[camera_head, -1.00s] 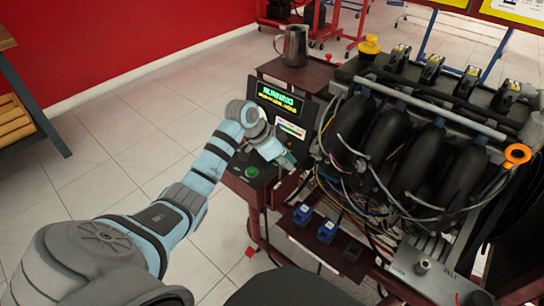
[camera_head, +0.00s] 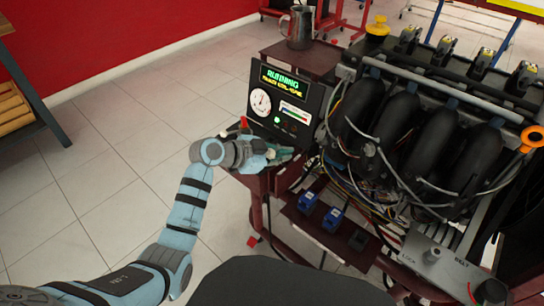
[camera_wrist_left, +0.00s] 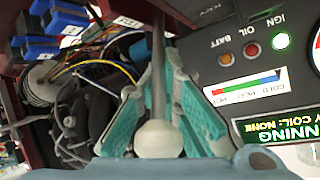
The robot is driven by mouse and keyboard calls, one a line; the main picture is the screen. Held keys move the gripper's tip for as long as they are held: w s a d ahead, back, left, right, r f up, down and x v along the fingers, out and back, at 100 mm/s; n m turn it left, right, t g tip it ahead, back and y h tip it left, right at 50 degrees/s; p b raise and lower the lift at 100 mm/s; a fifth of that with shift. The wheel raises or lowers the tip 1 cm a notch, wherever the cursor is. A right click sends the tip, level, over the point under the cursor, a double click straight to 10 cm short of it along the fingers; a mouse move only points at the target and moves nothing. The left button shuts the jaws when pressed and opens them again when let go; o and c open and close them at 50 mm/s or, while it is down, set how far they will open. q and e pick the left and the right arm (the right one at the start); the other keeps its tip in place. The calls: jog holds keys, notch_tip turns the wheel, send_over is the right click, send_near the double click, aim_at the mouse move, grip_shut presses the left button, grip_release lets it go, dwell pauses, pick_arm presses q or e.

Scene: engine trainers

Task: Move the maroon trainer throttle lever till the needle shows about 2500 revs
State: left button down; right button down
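The maroon trainer carries a black instrument panel (camera_head: 285,105) with a lit RUNNING display (camera_head: 282,80). A round white dial (camera_head: 260,102) with a needle is below the display; its reading is too small to tell. The throttle lever is a grey rod (camera_wrist_left: 158,55) with a cream ball knob (camera_wrist_left: 158,138) in the left wrist view. My left gripper (camera_head: 284,156) is low in front of the panel. Its teal fingers (camera_wrist_left: 161,72) lie on both sides of the lever, close in on the rod, with the knob between them. The gripper hides the lever in the head view. My right gripper is out of view.
The engine (camera_head: 400,125) with black intake pipes and loose wiring stands right of the panel. Blue connectors (camera_head: 331,219) sit on a lower shelf. A metal jug (camera_head: 299,27) stands behind the panel. A red button (camera_head: 243,122) is near my wrist.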

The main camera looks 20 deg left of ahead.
pick_arm(q)
jog(key=c, duration=1.7)
grip_release()
jog(key=v, duration=1.2)
jog(key=shift+s+f, duration=0.1)
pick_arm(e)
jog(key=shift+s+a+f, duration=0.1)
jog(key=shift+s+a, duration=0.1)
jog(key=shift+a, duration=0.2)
